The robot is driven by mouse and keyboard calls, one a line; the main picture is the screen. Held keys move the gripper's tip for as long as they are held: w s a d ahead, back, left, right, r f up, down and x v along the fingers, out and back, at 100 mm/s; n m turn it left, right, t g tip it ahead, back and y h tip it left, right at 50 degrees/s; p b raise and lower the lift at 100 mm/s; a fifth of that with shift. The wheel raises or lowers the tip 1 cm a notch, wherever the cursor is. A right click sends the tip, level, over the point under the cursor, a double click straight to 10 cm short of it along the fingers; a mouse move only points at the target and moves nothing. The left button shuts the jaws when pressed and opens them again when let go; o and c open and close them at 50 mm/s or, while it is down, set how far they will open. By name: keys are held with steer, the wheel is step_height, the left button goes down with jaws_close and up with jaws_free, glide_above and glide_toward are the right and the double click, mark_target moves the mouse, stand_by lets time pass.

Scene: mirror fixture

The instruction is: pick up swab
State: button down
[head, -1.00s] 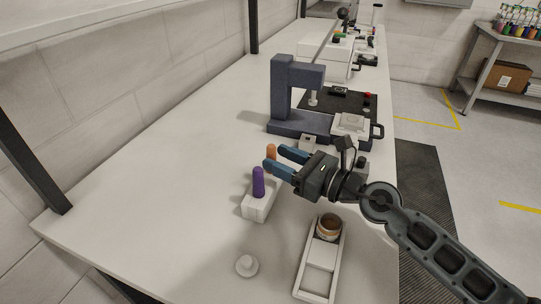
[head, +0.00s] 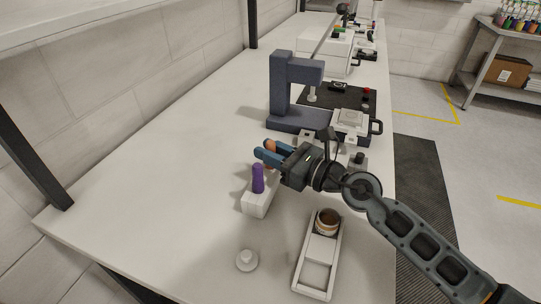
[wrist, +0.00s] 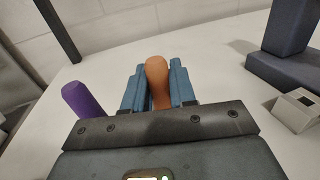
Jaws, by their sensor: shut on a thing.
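Two swab-like sticks with rounded tops stand at a white block (head: 257,204), one purple (head: 258,180) and one orange (head: 270,146). My gripper (head: 264,153) is shut on the orange swab, its blue fingers on either side of it. The wrist view shows the orange swab (wrist: 158,82) upright between both fingers, and the purple one (wrist: 84,101) to the left, outside them. The orange swab's lower end is hidden behind the gripper, so I cannot tell whether it still sits in the block.
A dark blue-grey stand (head: 284,95) rises behind the gripper. A small white round piece (head: 247,260) lies at the front. The table's left part is clear.

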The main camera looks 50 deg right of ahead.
mark_target(271, 142)
steer(key=shift+r, duration=0.1)
step_height(271, 142, up, 4)
steer(key=shift+f+p, duration=0.2)
steer(key=shift+p, duration=0.75)
steer(key=s+d+r, duration=0.7)
steer(key=d, duration=0.2)
steer(key=shift+s+r+b, duration=0.15)
steer(key=shift+s+b, duration=0.05)
steer(key=shift+b, duration=0.25)
